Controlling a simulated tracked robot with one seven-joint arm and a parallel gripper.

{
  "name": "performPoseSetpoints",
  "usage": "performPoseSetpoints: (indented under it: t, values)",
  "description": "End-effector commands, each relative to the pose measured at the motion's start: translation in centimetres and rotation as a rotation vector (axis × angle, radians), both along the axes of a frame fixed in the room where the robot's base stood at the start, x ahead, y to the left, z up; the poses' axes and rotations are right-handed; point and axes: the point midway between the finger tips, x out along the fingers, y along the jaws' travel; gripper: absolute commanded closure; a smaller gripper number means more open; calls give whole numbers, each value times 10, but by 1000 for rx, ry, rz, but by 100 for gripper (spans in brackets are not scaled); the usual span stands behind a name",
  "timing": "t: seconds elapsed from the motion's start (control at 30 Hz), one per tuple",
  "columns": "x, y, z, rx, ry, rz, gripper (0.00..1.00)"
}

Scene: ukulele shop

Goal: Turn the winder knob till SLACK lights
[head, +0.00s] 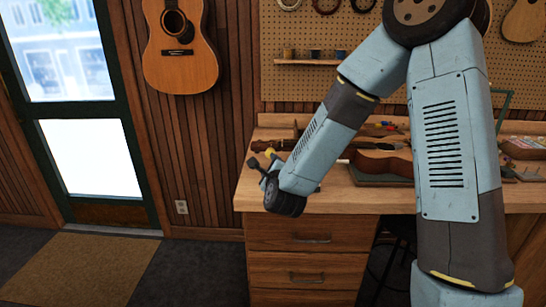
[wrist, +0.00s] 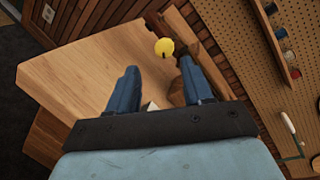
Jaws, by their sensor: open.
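A round yellow piece (wrist: 164,47) with a small dark mark shows in the wrist view, just beyond my fingertips and nearer the right finger. It may be the winder knob, but I cannot tell for sure. A bit of yellow (head: 269,154) also shows in the head view, at the left end of the bench beside my wrist. My gripper (wrist: 158,66) is open, with its two blue fingers apart over the bench top and not closed on the yellow piece. No SLACK light or lettering can be made out. My wrist hides part of this spot in the head view.
The wooden workbench (head: 340,200) carries a ukulele body (head: 384,162) and small tools to the right. A pegboard (head: 300,40) and small shelf (head: 310,62) stand behind. A guitar (head: 181,50) hangs on the wall. Bare bench top (wrist: 75,75) lies left of my fingers.

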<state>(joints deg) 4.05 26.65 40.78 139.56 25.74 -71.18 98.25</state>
Motion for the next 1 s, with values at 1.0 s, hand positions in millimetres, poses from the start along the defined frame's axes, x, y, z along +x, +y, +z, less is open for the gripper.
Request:
performPoseSetpoints:
  t: [1.0]
  values:
    - [61, 3, -29, 485, -87, -196, 50]
